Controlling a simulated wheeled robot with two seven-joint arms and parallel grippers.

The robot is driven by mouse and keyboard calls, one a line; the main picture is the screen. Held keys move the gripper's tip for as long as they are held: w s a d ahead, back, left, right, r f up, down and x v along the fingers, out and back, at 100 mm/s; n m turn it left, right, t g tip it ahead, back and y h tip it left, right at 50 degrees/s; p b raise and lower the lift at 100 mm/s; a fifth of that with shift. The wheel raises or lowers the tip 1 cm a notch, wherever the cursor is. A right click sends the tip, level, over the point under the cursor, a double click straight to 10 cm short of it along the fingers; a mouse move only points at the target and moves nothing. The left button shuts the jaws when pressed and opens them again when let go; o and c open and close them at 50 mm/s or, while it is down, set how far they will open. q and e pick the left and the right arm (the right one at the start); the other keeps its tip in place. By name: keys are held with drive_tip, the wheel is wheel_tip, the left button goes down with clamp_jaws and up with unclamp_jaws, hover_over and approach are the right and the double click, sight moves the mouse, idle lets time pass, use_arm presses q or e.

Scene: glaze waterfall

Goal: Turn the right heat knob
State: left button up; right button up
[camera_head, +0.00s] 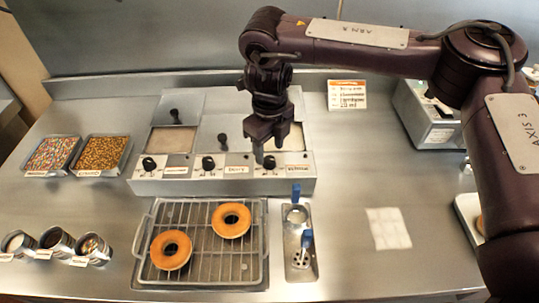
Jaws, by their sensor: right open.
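The glaze station (222,183) is a long metal box at the middle of the counter, with black knobs and labels on its front panel. The right heat knob (269,162) is the rightmost black knob; my gripper's fingers partly cover it. My right gripper (264,150) comes down from above and is open, with its fingertips close to this knob. I cannot tell whether they touch it. A middle knob (208,164) and a left knob (149,164) sit further left on the panel. My left gripper is not in view.
Two donuts (170,250) lie on a wire rack tray (205,275) in front of the station. A metal holder (300,262) with blue-handled tools stands right of it. Sprinkle trays (52,155) and cups (57,241) are at left. A white cloth (388,228) lies right.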

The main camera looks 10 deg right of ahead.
sight(270, 159)
wheel_tip(270, 159, up, 5)
drive_tip(key=shift+f, duration=0.2)
drive_tip(key=shift+s, duration=0.1)
idle(0.4)
